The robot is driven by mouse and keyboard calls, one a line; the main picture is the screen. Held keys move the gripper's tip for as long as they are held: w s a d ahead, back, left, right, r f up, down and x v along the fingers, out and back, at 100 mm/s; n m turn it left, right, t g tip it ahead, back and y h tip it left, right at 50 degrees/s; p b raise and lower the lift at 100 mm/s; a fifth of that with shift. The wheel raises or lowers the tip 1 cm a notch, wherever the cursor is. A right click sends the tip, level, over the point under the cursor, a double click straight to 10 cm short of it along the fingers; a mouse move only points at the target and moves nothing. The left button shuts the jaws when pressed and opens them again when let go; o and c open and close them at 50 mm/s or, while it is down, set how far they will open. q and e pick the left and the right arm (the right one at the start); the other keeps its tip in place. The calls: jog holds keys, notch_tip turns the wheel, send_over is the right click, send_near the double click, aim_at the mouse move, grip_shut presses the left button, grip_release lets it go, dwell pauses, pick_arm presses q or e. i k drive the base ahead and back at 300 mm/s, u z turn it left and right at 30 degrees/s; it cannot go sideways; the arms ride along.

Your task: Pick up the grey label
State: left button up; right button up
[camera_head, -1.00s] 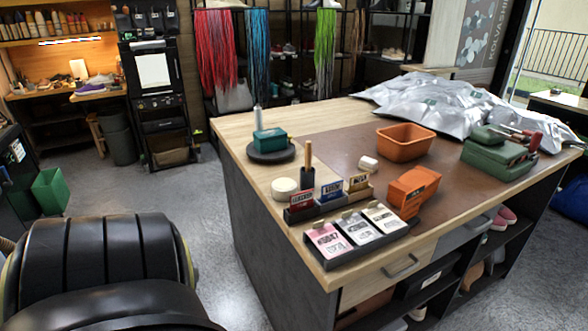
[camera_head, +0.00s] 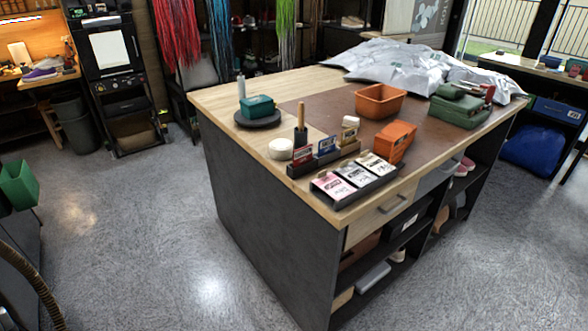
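A black tray (camera_head: 389,180) at the near corner of the workbench holds a row of three labels. The pink label (camera_head: 331,184) is on the left, a pale grey-looking label (camera_head: 354,175) is in the middle, and a white label (camera_head: 377,164) is on the right. Their printing is too small to read. The labels lie tilted in the tray, side by side. Neither of my grippers shows in the head view.
A black holder with small coloured boxes (camera_head: 327,146) stands just behind the tray, with an orange box (camera_head: 395,141) to the right. An orange bin (camera_head: 380,101), green case (camera_head: 459,107) and silver bags (camera_head: 405,64) stand farther back. The floor (camera_head: 150,240) left of the bench is clear.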

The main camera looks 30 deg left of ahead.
aim_at(361, 178)
jog(key=u, duration=0.9)
jog(key=i, duration=0.55)
jog(key=z, duration=0.05)
